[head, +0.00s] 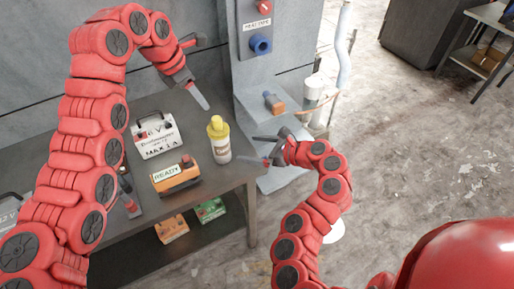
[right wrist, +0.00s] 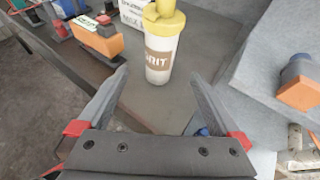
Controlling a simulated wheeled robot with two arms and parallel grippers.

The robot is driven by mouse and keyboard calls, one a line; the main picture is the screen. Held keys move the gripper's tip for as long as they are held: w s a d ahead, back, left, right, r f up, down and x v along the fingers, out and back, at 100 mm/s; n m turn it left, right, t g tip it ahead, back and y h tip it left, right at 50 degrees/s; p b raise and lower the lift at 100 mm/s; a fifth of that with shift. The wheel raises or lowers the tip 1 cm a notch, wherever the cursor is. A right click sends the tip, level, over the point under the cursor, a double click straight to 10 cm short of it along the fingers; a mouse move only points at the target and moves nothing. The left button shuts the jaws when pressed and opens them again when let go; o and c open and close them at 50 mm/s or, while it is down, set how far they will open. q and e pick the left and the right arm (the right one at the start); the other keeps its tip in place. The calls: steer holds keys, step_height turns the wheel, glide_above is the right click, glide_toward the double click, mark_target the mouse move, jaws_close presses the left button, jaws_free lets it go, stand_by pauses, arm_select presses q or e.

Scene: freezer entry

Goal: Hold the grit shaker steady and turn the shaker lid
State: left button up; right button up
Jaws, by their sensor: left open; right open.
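My left gripper (head: 204,72) is open and empty, above and behind the shaker.
On the grey table (head: 215,182) are a white meter box (head: 155,136) and an orange box marked READY (head: 175,180), left of the shaker. A grey panel with a blue knob (head: 261,44) stands behind right. An orange and blue object (head: 274,103) sits on its ledge.

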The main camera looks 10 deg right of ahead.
mark_target(215, 143)
steer(key=x, duration=1.6)
steer(key=shift+f, duration=0.15)
jaws_close()
